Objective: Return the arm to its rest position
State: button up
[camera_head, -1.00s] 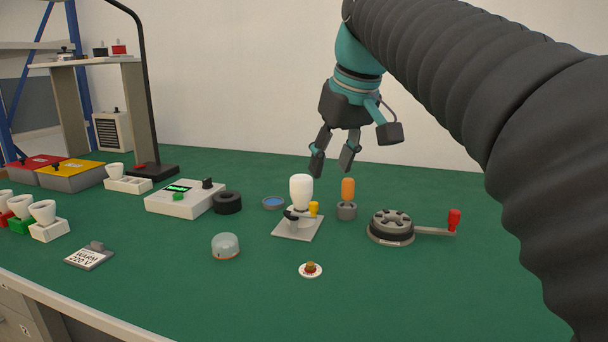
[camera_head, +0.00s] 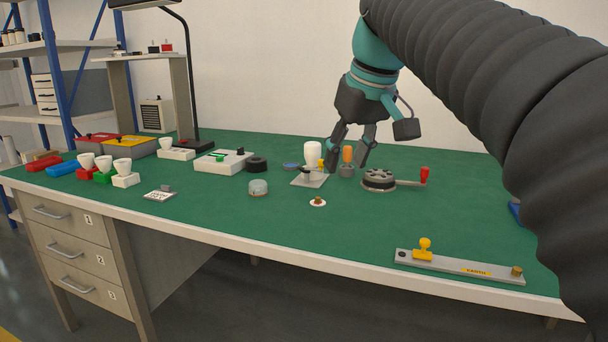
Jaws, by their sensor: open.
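My gripper (camera_head: 347,163) hangs from my raised arm in the upper right part of the head view, fingers pointing down. The bulb stands upright on a grey plate fixture (camera_head: 309,181) with a yellow knob.
A round grey device with a red crank (camera_head: 380,181) stands right of the fixture. A grey bar with a yellow clamp (camera_head: 460,266) lies at the front edge. Coloured holders with white bulbs (camera_head: 103,167) stand left.

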jog(key=s+d+f+m, duration=0.1)
jog(key=s+d+f, duration=0.2)
jog(key=s+f, duration=0.3)
jog(key=s+d+f+m+t+h, duration=0.1)
jog(key=s+d+f+m, duration=0.1)
jog(key=s+f, duration=0.5)
jog(key=s+d+f+m+h, duration=0.1)
jog(key=s+d+f, duration=0.3)
jog(key=f, duration=1.1)
jog(key=shift+s+f+m, duration=0.15)
jog(key=shift+s+m, duration=0.45)
jog(key=shift+s, duration=0.6)
